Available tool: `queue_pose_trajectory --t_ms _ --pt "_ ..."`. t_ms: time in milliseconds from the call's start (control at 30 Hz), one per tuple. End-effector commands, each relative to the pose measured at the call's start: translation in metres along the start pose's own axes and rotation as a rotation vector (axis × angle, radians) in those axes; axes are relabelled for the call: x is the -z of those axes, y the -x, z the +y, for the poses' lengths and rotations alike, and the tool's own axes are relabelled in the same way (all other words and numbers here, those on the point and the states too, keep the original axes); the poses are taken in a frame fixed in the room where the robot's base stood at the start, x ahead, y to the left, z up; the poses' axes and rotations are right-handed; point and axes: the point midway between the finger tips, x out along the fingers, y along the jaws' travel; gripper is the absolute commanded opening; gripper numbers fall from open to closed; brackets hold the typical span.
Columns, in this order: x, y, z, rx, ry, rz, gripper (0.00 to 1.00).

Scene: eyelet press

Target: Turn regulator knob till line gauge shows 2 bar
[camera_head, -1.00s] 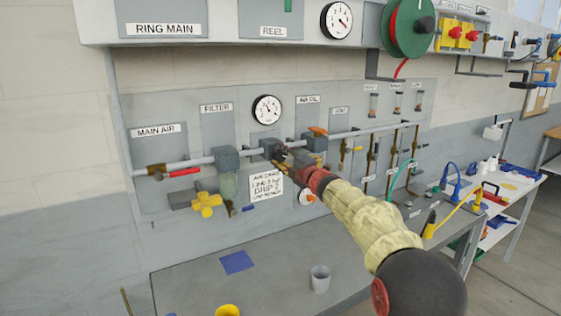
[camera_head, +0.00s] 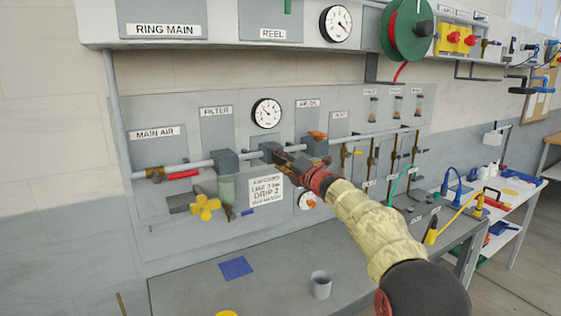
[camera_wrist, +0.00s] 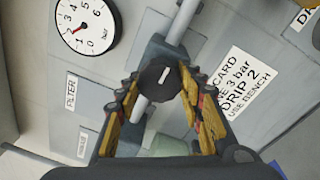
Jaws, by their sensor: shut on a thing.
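The regulator knob (camera_wrist: 158,80) is a dark, many-sided knob with a white mark on its face, seen in the wrist view. My gripper (camera_wrist: 162,84) is shut on it, with one yellow-padded finger on each side. In the head view my gripper (camera_head: 279,159) reaches the pipe line below the line gauge (camera_head: 266,113) and hides most of the knob. The gauge has a white dial and dark rim. It also shows, tilted, in the wrist view (camera_wrist: 85,26). Its needle is off the zero mark, but I cannot read the exact value.
A white card (camera_head: 266,190) on the panel shows "3 bar" and "DRIP 2". A filter bowl (camera_head: 227,188) and yellow handwheel (camera_head: 205,207) are left of my gripper. The bench below holds a grey cup (camera_head: 320,284).

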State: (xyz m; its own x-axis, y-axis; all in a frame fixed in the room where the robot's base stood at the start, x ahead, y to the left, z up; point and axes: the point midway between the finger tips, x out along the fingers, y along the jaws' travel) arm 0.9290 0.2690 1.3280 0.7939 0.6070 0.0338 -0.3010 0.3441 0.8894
Motion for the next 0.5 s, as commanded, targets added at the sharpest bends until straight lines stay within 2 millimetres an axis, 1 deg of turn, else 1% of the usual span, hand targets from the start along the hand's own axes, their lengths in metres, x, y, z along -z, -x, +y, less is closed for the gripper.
queue_pose_trajectory --t_ms 267,300,500 --pt "0.001 -0.0003 -0.0006 0.0 -0.001 0.001 0.13" --pt "0.001 -0.0003 -0.0006 0.0 -0.001 0.001 0.4" --pt "0.0007 -0.0002 -0.0005 0.0 -0.002 0.001 0.52"
